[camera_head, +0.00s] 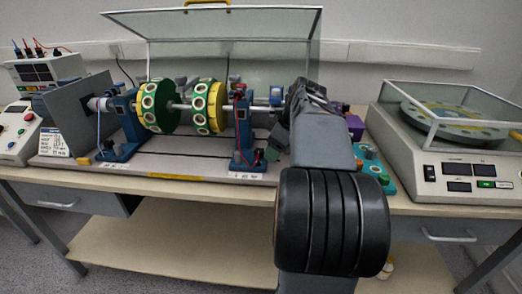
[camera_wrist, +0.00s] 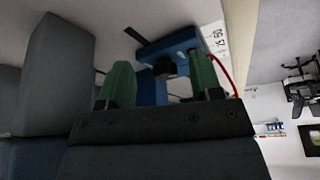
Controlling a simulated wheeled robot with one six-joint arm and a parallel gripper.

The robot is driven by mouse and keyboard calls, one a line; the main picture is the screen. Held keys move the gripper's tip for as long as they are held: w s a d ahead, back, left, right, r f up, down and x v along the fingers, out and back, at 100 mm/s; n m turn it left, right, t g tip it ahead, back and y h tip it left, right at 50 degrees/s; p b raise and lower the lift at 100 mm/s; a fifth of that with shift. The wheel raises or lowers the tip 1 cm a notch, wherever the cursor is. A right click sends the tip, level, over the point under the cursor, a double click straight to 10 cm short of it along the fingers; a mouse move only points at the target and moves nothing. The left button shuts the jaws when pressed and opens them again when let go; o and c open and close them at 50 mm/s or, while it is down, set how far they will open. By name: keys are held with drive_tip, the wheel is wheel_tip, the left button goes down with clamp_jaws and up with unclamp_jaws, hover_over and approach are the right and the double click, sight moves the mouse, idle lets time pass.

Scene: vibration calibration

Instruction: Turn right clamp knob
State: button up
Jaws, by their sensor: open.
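The right blue clamp stand (camera_head: 247,158) is at the right part of the rotor rig in the head view. In the wrist view its blue bracket (camera_wrist: 178,46) carries a dark knob (camera_wrist: 166,65). My gripper (camera_wrist: 162,79) is open, with its green fingers on either side of the knob's line. The knob appears in the gap, beyond the fingertips or level with them; I cannot tell which. No contact is visible. In the head view my gripper (camera_head: 276,146) is just right of the stand, and the knob cannot be made out there.
Green and yellow rotor discs (camera_head: 207,107) sit on the shaft left of the stand. A red cable (camera_wrist: 228,72) runs close by the right finger. A clear cover (camera_head: 222,40) stands open behind. A balance machine (camera_head: 455,150) is at the right. The floor before the bench (camera_head: 160,184) is clear.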

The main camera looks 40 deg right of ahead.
sight(260, 150)
drive_tip(key=w, duration=0.1)
drive_tip(key=w+a, duration=0.1)
drive_tip(key=w, duration=0.1)
drive_tip(key=shift+w+a, duration=0.3)
drive_tip(key=shift+w+a+f, duration=0.15)
drive_tip(key=shift+w, duration=0.15)
drive_tip(key=shift+w+f+b, duration=0.1)
drive_tip(key=shift+f+b, duration=0.35)
drive_tip(key=c, duration=0.9)
